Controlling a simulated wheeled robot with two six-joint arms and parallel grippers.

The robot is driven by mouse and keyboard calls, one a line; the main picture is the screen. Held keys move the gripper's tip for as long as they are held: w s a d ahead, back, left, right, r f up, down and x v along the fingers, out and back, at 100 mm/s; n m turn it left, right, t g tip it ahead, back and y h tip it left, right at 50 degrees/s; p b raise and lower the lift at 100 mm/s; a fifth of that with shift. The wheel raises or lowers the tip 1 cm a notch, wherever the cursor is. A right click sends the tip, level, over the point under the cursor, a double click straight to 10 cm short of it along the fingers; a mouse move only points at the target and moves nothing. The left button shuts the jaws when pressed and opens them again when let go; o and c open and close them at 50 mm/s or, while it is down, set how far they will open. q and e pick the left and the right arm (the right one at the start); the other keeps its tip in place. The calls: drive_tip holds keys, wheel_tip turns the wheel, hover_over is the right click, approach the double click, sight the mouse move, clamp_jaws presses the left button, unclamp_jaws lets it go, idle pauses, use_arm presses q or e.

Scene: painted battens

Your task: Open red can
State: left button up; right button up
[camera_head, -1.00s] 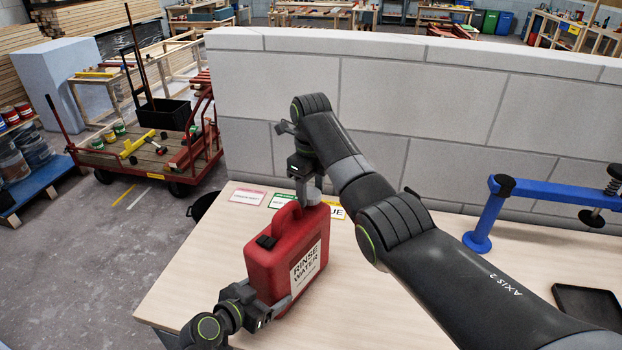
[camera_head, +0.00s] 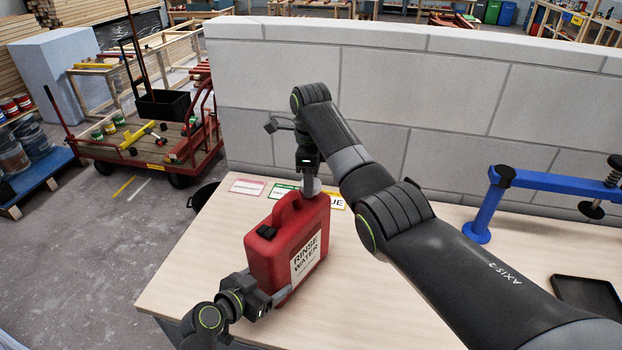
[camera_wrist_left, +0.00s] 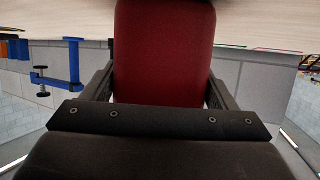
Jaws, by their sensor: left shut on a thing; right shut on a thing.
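The red can (camera_head: 273,250) stands upright on the workbench, with a "RINSE WATER" label on its side. It has a moulded handle on top and a small black fitting (camera_head: 266,231) at its near end. My left gripper (camera_head: 273,292) is shut around the lower body of the can; red fills the space between its fingers in the left wrist view (camera_wrist_left: 163,55). My right gripper (camera_head: 311,190) points down at the far end of the can's top, shut on a pale round cap (camera_head: 317,187). Its fingers hide part of the cap, so I cannot tell whether it is loose.
Several label cards (camera_head: 248,187) lie behind the can on the workbench (camera_head: 400,290). A blue clamp stand (camera_head: 487,210) and a black tray (camera_head: 588,296) are at the right. A grey block wall (camera_head: 430,95) stands behind. Bare bench lies left of the can.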

drive_tip(key=n, duration=0.8)
drive_tip(key=shift+r, duration=0.1)
drive_tip(key=n, duration=1.2)
drive_tip(key=shift+w+n, duration=0.1)
drive_tip(key=shift+n, duration=0.3)
drive_tip(key=n, duration=1.2)
drive_tip(key=shift+n, duration=0.3)
drive_tip(key=n, duration=0.4)
drive_tip(key=shift+r+n, duration=0.1)
drive_tip(key=shift+n, duration=0.3)
drive_tip(key=n, duration=0.4)
drive_tip(key=shift+n, duration=0.4)
drive_tip(key=n, duration=0.5)
drive_tip(key=shift+d+n, duration=0.1)
drive_tip(key=shift+n, duration=0.3)
use_arm(q)
drive_tip(key=shift+a, duration=0.1)
use_arm(e)
drive_tip(key=shift+r, duration=0.15)
drive_tip(key=shift+r, duration=0.95)
